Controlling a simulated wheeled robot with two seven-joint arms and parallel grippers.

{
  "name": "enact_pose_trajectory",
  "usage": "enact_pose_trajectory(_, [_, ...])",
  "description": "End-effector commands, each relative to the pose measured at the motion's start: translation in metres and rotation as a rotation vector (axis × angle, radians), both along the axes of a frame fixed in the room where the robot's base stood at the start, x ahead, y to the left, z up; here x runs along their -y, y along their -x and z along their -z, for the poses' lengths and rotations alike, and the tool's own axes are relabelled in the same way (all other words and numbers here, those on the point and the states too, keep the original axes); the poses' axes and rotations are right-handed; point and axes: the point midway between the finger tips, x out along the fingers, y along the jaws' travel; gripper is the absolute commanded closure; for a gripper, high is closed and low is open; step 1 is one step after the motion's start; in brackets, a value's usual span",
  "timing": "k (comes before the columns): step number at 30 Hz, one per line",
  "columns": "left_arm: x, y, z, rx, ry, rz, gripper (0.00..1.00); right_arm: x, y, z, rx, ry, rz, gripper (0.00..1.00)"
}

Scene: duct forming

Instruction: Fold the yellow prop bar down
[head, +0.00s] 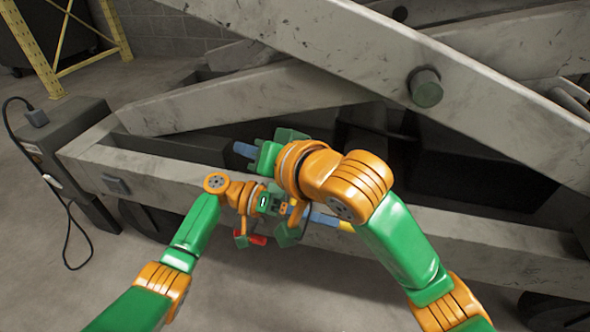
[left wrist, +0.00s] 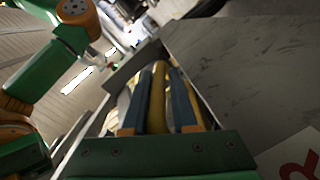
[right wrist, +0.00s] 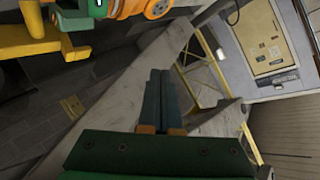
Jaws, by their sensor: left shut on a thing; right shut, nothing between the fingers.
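The yellow prop bar (head: 346,227) shows only as a short yellow piece beyond my left gripper (head: 318,216) in the head view; the arms hide the rest. In the left wrist view, the yellow bar (left wrist: 158,98) runs between the two blue fingers of my left gripper (left wrist: 158,75), which is shut on it. My right gripper (head: 243,149) points left over the lower grey beam, shut and empty. In the right wrist view its fingers (right wrist: 160,78) are together in front of a grey beam. A yellow part (right wrist: 30,42) shows at upper left there.
Large grey crossed beams (head: 330,45) with a round pin (head: 426,88) fill the back. A long lower grey beam (head: 450,250) runs under the grippers. A grey box (head: 75,145) with a black cable stands left, a yellow rack (head: 45,70) behind it. The floor at front left is clear.

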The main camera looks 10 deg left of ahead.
Motion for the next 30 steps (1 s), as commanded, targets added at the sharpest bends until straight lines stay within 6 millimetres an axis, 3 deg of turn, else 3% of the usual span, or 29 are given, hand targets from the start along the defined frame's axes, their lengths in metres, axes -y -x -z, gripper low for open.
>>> enact_pose_trajectory(2, [-0.001, -0.002, -0.001, 0.004, 0.001, -0.008, 1.0, 0.001, 0.005, -0.001, -0.062, 0.162, 0.059, 1.0])
enact_pose_trajectory(6, [-0.001, -0.002, -0.001, 0.004, 0.001, -0.008, 1.0, 0.031, 0.009, -0.006, -0.138, 0.4, 0.281, 1.0])
enact_pose_trajectory(10, [-0.001, -0.002, -0.001, 0.004, 0.001, -0.008, 1.0, 0.06, 0.012, -0.019, -0.153, 0.511, 0.474, 1.0])
enact_pose_trajectory(14, [-0.001, -0.002, -0.001, 0.004, 0.001, -0.008, 1.0, 0.073, 0.012, -0.025, -0.155, 0.544, 0.558, 1.0])
enact_pose_trajectory(20, [-0.001, -0.002, -0.001, 0.004, 0.001, -0.008, 1.0, 0.072, -0.01, -0.003, -0.161, 0.547, 0.568, 1.0])
enact_pose_trajectory(30, [-0.001, -0.002, -0.001, 0.004, 0.001, -0.008, 1.0, 0.066, -0.059, 0.05, -0.156, 0.548, 0.564, 1.0])
